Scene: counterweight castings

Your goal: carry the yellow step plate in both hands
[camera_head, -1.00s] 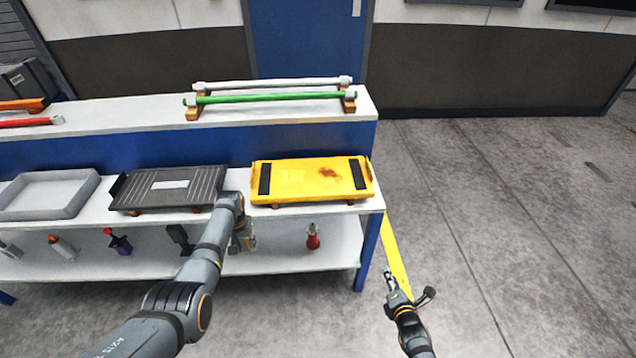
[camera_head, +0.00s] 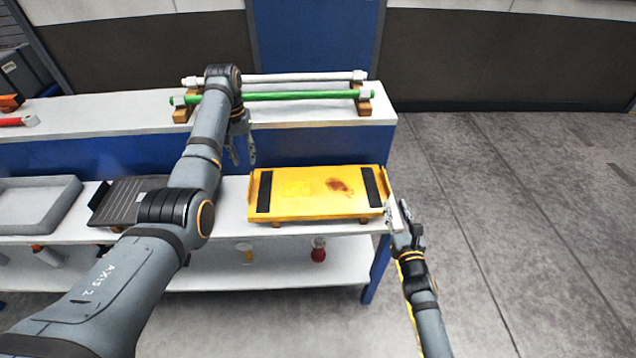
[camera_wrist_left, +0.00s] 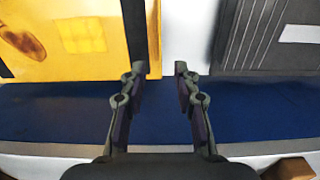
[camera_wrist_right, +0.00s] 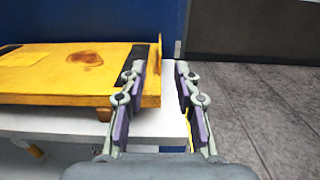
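The yellow step plate (camera_head: 318,192), with black strips near both ends and a reddish-brown stain, lies flat on the middle shelf. It shows in the left wrist view (camera_wrist_left: 70,45) and in the right wrist view (camera_wrist_right: 60,75). My left gripper (camera_head: 241,160) is open and empty, above the shelf just off the plate's left end; in its wrist view the fingers (camera_wrist_left: 160,75) stand apart beside the plate's edge. My right gripper (camera_head: 396,212) is open at the plate's right end; in its wrist view the fingers (camera_wrist_right: 162,75) stand apart, the left one overlapping the plate's end. I cannot tell whether it touches.
A dark ribbed plate (camera_head: 125,202) lies left of the yellow plate, with a grey tray (camera_head: 35,205) beyond it. A green bar (camera_head: 300,96) and a white bar (camera_head: 310,77) rest on wooden blocks on the top shelf. Open floor (camera_head: 530,230) lies to the right.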

